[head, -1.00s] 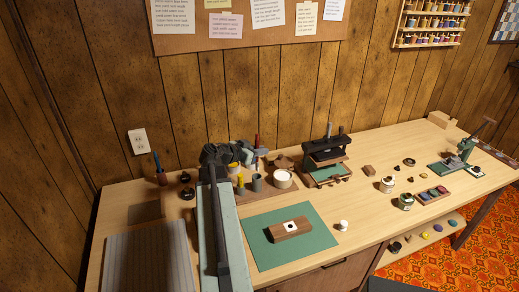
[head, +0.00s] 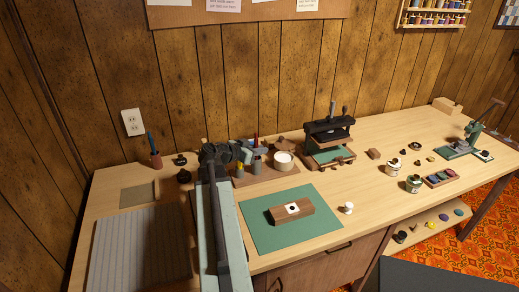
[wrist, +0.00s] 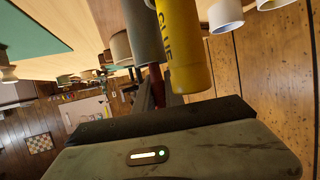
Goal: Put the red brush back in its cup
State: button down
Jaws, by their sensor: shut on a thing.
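The red brush (head: 256,140) stands roughly upright over a grey-green cup (head: 257,166) on a small brown tray. In the wrist view, the red handle (wrist: 156,84) runs from the mouth of the grey cup (wrist: 145,38) down between my jaws. My gripper (wrist: 157,98) is shut on the brush handle; the dark jaws partly hide it. The bristle end is not visible; it appears to be at or inside the cup, but depth is unclear. In the head view, my gripper (head: 243,152) is small and dark beside the cup.
A yellow glue bottle (wrist: 182,48) stands very close to the cup and my jaws. A round white-topped tub (head: 284,161) is to the right. A green mat (head: 262,232) bears a wooden block (head: 291,210). A black press (head: 329,133) stands behind right.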

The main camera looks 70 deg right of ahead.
jog(key=c, duration=1.3)
grip_release()
jog(key=shift+c, duration=0.2)
